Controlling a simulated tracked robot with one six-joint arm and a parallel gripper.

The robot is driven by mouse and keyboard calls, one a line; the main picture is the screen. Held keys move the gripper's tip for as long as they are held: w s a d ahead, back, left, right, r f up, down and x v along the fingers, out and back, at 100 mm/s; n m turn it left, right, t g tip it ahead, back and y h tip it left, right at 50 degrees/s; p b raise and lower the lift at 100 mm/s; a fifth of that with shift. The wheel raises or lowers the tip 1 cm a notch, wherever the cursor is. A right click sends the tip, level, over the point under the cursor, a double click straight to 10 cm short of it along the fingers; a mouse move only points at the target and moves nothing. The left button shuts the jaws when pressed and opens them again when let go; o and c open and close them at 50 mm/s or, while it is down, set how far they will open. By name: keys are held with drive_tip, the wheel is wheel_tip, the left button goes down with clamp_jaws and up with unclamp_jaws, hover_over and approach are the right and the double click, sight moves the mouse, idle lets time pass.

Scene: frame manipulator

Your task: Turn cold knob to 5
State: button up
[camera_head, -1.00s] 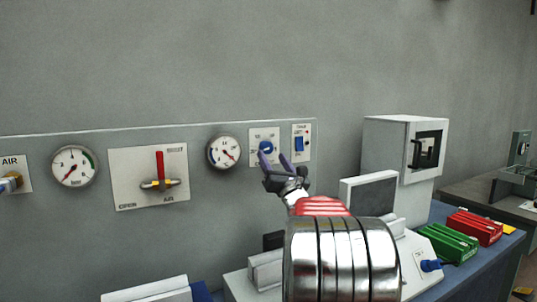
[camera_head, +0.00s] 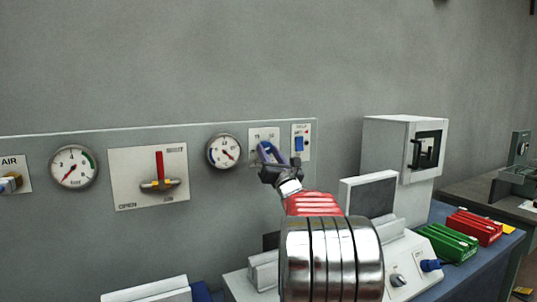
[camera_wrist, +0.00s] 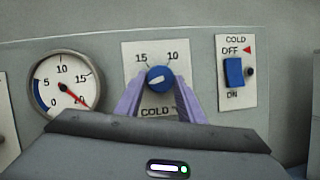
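My gripper (camera_wrist: 160,80) is open, one purple finger on each side of the knob in the wrist view, with small gaps seemingly left. How deep the fingertips reach is unclear. In the head view my gripper (camera_head: 279,153) is in front of the plate (camera_head: 256,132) and mostly hides the knob.
A round gauge (camera_wrist: 67,86) is left of the plate, its red needle near 20. A COLD OFF/ON blue switch (camera_wrist: 234,72) is close on the right. A red-handled valve (camera_head: 160,165) is further left. A white cabinet (camera_head: 385,140) stands right of the panel.

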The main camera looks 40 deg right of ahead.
drive_tip(key=c, duration=0.4)
drive_tip(key=shift+a, duration=0.15)
drive_tip(key=shift+c, duration=0.7)
